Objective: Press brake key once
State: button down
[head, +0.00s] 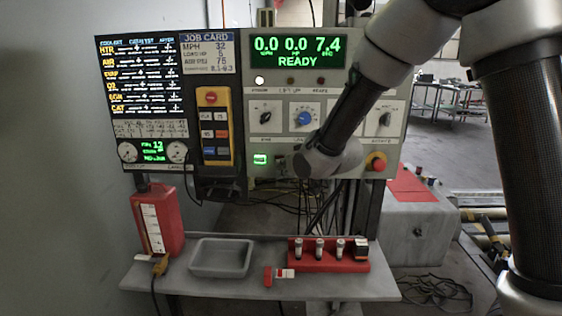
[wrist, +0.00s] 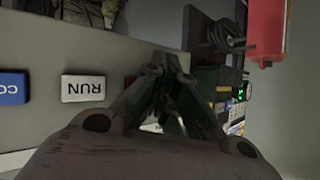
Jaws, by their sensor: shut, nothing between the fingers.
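In the wrist view my gripper (wrist: 166,64) is shut and empty, its fingertips close to a grey panel face (wrist: 35,45). A red key (wrist: 130,80) shows only as a sliver behind one finger; its label is hidden, and I cannot tell whether the fingers touch it. Beside it are a white key marked RUN (wrist: 83,88) and a blue key (wrist: 12,87) cut off by the picture edge. In the head view my wrist is in front of the lower part of the console (head: 345,101) and hides the fingers and these keys.
The console display (head: 298,50) reads READY. An orange pendant (head: 213,126) hangs left of it, and a red mushroom button (head: 376,162) sits at its lower right. Below, a shelf (head: 215,284) carries a red bottle (head: 166,225), a grey tray (head: 221,272) and a red rack (head: 328,265).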

jog(key=shift+w, duration=0.1)
jog(key=shift+w, duration=0.3)
jog(key=shift+w, duration=0.4)
dwell(0.6)
jog(key=shift+s, duration=0.85)
jog(key=s, duration=0.5)
jog(key=shift+a, duration=0.1)
dwell(0.7)
